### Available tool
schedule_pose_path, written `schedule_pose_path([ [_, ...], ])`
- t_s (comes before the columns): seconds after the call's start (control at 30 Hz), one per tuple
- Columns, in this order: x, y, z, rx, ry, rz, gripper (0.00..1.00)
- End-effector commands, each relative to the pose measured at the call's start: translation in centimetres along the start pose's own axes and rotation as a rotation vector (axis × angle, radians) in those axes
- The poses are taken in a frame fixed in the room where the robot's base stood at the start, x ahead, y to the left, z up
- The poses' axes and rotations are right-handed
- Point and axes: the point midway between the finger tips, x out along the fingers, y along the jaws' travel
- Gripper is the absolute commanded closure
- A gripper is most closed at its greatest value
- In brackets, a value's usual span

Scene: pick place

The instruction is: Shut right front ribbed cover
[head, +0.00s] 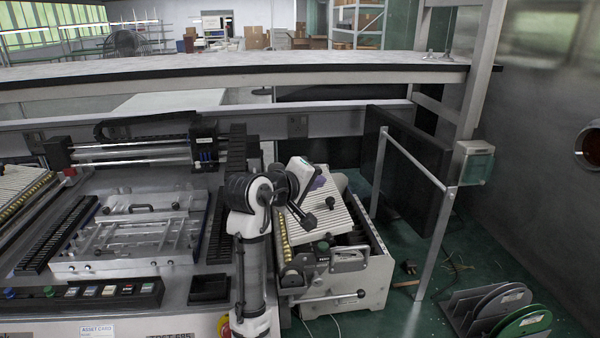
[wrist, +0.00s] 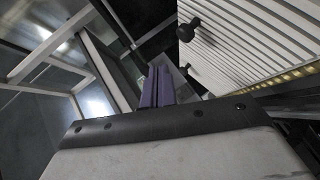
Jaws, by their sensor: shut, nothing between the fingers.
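The right front ribbed cover (head: 335,213) is a pale slatted panel on the machine's right end. It stands tilted up, with the open box beneath it showing. In the wrist view the ribbed cover (wrist: 255,40) fills the upper right, with black knobs (wrist: 188,30) on its face. My gripper (head: 318,183) is over the upper part of the cover in the head view. Its purple fingers (wrist: 157,85) are together and empty in the wrist view, just left of the cover's edge. Whether they touch the cover is unclear. My arm hides the cover's left part.
A white box housing (head: 375,270) with a lever (head: 335,298) lies below the cover. A metal rail frame (head: 437,225) stands to the right. Another ribbed panel (head: 18,183) is at far left.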

Motion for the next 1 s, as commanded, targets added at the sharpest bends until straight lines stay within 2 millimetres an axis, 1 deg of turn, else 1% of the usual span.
schedule_pose_path([
  [0.2, 1.7, -0.3, 1.5, -0.001, -0.001, 0.000, 1.00],
  [0.43, 2.9, -0.8, 2.5, -0.001, 0.000, 0.000, 1.00],
  [0.63, 3.3, -1.1, 2.9, 0.000, 0.000, 0.001, 1.00],
  [1.0, 3.4, -1.1, 2.9, 0.000, 0.001, 0.001, 1.00],
])
